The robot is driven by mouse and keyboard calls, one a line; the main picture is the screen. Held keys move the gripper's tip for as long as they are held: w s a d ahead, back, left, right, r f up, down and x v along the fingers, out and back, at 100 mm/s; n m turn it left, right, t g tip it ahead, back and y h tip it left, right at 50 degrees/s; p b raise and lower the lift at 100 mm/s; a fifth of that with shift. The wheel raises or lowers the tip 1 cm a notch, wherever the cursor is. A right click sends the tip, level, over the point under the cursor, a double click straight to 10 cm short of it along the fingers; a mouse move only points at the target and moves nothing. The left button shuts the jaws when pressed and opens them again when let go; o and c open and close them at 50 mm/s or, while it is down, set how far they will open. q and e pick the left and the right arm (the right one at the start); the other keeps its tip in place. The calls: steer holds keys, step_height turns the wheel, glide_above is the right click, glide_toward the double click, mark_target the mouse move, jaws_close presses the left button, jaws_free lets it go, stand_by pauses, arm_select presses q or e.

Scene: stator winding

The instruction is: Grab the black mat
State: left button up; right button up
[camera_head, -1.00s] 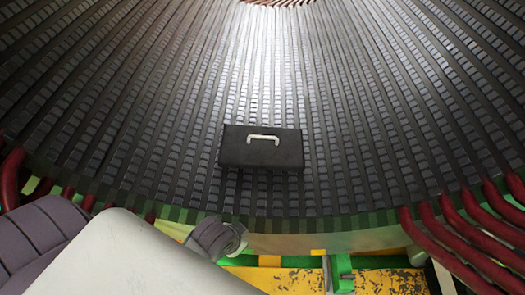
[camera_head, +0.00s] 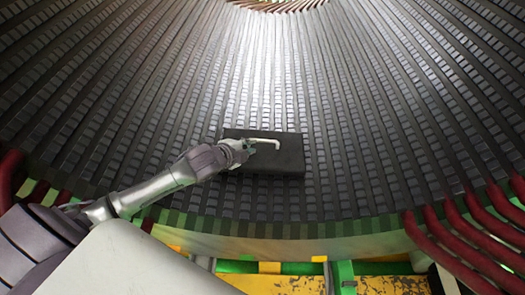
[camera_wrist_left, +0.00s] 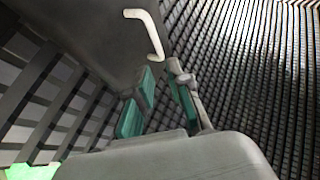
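The black mat (camera_head: 279,162) is a flat dark block with a pale handle (camera_head: 266,141) on top, lying on the ribbed stator surface in the head view. My left gripper (camera_head: 240,150) is over the mat's left part, at the left end of the handle, and hides some of it. In the left wrist view the mat (camera_wrist_left: 85,35) fills the upper left, and the white handle (camera_wrist_left: 150,30) stands just beyond the green-padded fingertips (camera_wrist_left: 163,85). The fingers are apart with nothing between them. My right gripper is not in view.
The ribbed stator (camera_head: 370,150) surrounds the mat, its slots running away from me. Red curved bars (camera_head: 455,250) stand at the right edge, with more at the left. A yellow and green frame (camera_head: 290,282) lies below the stator's near rim.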

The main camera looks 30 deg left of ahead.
mark_target(267, 141)
arm_select(q)
steer(key=b+x, duration=0.1)
steer(key=x, duration=1.1)
steer(key=shift+w+d+f, duration=0.1)
steer(key=shift+w+f, duration=0.05)
steer(key=shift+f, duration=0.2)
jaws_close()
steer(key=shift+r, duration=0.1)
